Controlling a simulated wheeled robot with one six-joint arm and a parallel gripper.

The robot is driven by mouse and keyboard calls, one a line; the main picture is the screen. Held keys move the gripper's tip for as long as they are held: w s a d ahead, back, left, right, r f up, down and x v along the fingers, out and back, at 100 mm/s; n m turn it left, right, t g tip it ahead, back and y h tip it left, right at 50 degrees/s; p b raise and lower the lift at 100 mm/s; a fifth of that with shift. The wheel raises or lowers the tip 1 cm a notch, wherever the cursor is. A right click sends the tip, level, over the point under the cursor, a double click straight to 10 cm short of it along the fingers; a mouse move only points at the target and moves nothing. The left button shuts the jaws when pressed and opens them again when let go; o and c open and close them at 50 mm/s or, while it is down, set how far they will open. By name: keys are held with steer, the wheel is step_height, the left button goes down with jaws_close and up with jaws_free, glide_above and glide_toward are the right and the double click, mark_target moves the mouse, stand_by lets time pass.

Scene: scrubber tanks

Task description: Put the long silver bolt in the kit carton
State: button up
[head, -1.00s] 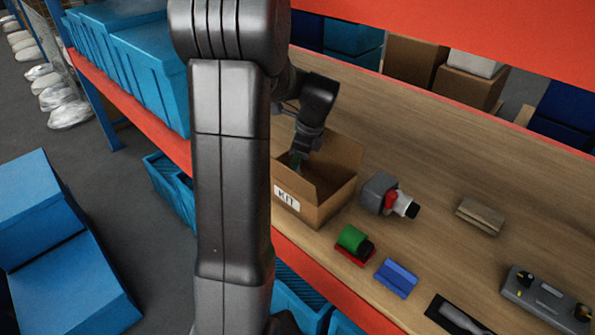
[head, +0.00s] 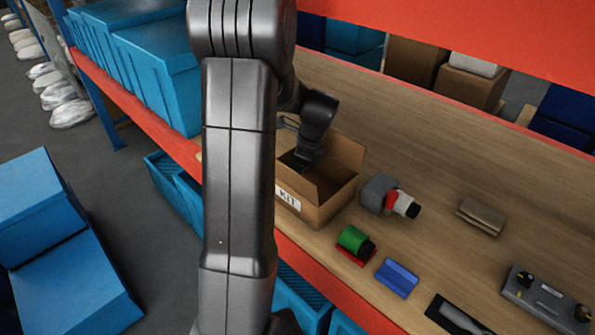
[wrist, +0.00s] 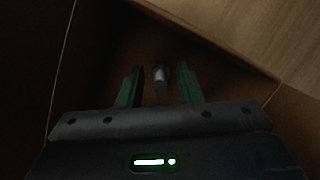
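The kit carton (head: 325,210) is an open brown box with a KIT label, standing on the wooden shelf. My gripper (head: 300,165) reaches down into it, and the carton wall hides the fingertips in the head view. In the wrist view my gripper (wrist: 160,82) has its two green fingers apart. The silver bolt (wrist: 160,77) shows end-on between them, inside the dark carton, with a gap on each side. Its length and whether it touches the carton floor cannot be told.
A grey, red and white part (head: 388,197) stands right of the carton. A green cylinder (head: 354,240) and a blue block (head: 397,278) lie near the shelf's front edge. A brown block (head: 481,215) and a grey fixture (head: 545,298) are farther right.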

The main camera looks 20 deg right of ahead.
steer(key=shift+r, duration=0.15)
steer(key=b+v, duration=0.1)
steer(key=v, duration=1.1)
steer(key=shift+s+d, duration=0.1)
